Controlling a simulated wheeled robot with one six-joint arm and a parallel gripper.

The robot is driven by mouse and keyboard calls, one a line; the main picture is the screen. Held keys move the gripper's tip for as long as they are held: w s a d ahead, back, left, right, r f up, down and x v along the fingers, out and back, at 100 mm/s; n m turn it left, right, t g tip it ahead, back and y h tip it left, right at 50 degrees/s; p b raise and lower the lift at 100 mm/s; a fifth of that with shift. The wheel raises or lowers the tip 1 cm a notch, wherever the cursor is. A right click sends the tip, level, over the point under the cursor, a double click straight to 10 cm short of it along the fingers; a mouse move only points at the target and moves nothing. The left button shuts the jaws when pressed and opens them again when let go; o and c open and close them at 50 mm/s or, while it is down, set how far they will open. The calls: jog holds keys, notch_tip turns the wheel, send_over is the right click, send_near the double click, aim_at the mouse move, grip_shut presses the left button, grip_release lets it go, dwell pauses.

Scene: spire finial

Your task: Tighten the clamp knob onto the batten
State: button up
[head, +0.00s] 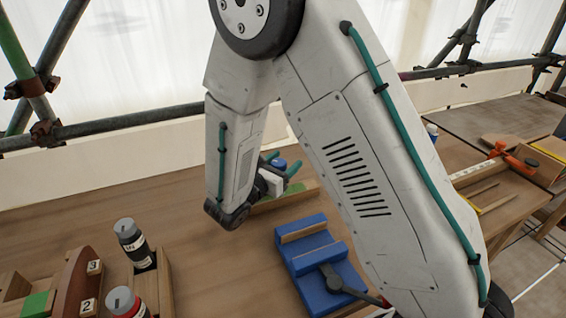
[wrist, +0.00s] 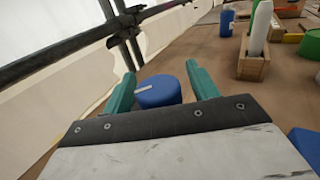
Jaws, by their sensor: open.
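A round blue piece with a pale stripe on its top, which looks like the clamp knob (wrist: 160,96), lies between and just beyond my teal fingers in the wrist view. My gripper (wrist: 160,85) is open, one finger to each side of it; I cannot tell whether they touch it. In the head view the knob (head: 279,164) shows small beside my gripper (head: 281,172), partly hidden by it. A wooden strip with a green part, perhaps the batten (head: 292,196), lies on the bench just below my gripper. How the knob meets it is hidden.
A blue vise (head: 318,262) with a dark handle stands in front. Bottles in wooden holders (head: 150,275) and a numbered brown rack (head: 75,285) are at left. An orange clamp (head: 515,160) lies at right. Scaffold tubes (head: 130,122) run behind the bench.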

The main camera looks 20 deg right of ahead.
jog(key=c, duration=1)
jog(key=shift+s+d+m+g+h, duration=0.1)
jog(key=shift+m+g+h, duration=0.3)
jog(key=shift+m+g, duration=0.6)
jog(key=shift+s+a+m+g+h, duration=0.15)
jog(key=shift+m+g+h, duration=0.35)
jog(key=shift+g, duration=0.85)
jog(key=shift+s+d+m+g+h, duration=0.15)
jog(key=shift+m+g+h, duration=0.15)
jog(key=shift+m+g, duration=0.75)
jog(key=o, duration=1)
jog(key=a, duration=0.5)
jog(key=s+a, duration=0.1)
jog(key=a, duration=0.1)
jog(key=shift+a, duration=0.4)
